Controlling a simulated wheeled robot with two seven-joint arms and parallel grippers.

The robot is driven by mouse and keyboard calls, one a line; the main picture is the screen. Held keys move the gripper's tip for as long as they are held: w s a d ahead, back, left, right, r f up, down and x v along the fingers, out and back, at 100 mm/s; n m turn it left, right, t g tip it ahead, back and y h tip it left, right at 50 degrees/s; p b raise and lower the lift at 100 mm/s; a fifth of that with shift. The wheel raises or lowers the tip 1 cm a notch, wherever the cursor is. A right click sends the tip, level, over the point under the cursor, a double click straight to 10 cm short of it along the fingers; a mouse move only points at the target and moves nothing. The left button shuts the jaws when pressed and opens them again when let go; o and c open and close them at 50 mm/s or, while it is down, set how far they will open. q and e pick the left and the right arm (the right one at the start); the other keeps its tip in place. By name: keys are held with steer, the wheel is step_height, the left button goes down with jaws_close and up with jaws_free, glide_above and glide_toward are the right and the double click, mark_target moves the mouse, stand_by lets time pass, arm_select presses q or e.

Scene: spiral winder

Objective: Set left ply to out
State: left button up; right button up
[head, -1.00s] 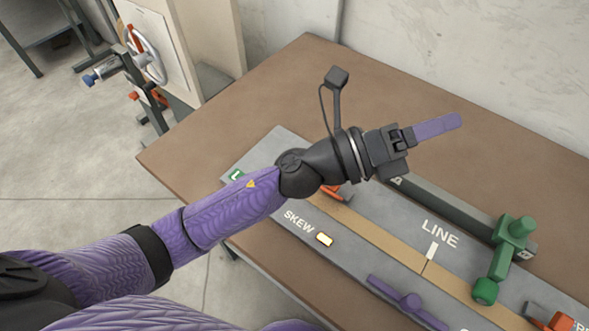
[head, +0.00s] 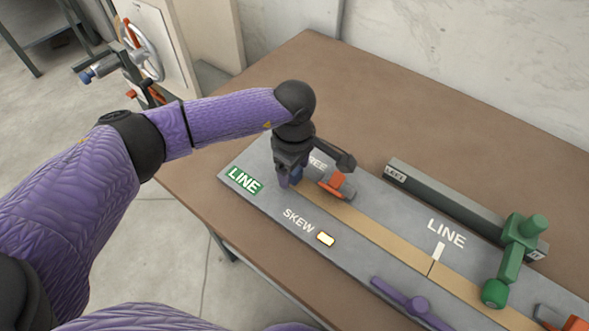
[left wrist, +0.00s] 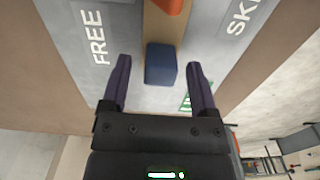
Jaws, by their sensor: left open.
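At the left end of a tan strip (head: 375,228) sits a grey and orange fitting (head: 337,184) with a blue block (left wrist: 160,64), beside the partly hidden word FREE. No label I can read names the left ply. My left gripper (head: 289,177) points down over this end of the board and partly hides the blue block in the head view. In the left wrist view its two purple fingers (left wrist: 160,82) are open, one on each side of the near part of the blue block, with gaps visible. My right gripper is not in view.
The table's back is clear.

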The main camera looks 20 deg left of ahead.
arm_select(q)
steer(key=shift+f, duration=0.1)
jaws_close()
stand_by(0.3)
stand_by(1.1)
